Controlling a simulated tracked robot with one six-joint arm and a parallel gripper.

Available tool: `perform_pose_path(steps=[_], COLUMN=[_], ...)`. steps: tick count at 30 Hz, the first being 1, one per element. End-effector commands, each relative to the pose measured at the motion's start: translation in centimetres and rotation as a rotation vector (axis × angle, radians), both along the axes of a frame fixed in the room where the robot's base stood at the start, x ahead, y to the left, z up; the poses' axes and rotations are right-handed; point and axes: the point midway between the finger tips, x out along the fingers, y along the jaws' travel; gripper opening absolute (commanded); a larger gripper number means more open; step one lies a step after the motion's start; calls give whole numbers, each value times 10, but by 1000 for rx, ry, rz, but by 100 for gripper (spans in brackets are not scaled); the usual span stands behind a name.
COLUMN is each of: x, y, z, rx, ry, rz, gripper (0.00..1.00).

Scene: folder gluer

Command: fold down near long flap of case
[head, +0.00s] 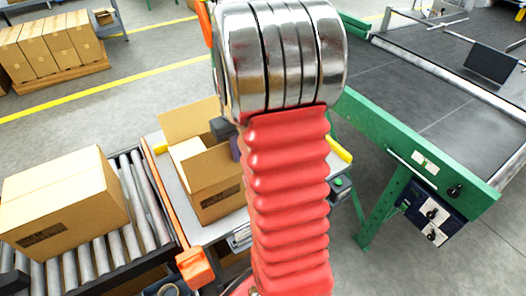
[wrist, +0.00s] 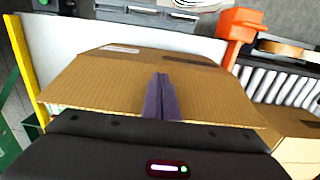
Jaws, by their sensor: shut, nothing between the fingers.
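The brown case (head: 217,207) stands on a pale table in the head view, with a dark printed label on its near side. A far flap (head: 185,120) stands up. The near long flap (head: 208,171) rises above the near side. In the wrist view a broad cardboard panel (wrist: 95,85), apparently this flap, spreads below the fingers. My gripper (wrist: 161,97) is shut and empty, its purple fingers over the panel's middle; I cannot tell whether they touch it. In the head view my arm hides most of the gripper and the case's right part.
A closed carton (head: 65,200) sits on the roller conveyor (head: 150,215) to the left. An orange block (head: 195,267) is at the table's front left corner. A green-framed belt conveyor (head: 430,140) stands at right. Cartons on a pallet (head: 60,80) are far behind.

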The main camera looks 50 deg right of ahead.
Motion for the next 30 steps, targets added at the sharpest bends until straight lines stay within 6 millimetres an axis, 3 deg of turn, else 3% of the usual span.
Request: perform_pose_path(steps=[6, 17, 30], x=[15, 17, 40], y=[-4, -5, -11], z=[-1, -1, -10], rx=[0, 0, 0], ry=[1, 0, 0], rz=[0, 0, 1], gripper=[0, 0, 0])
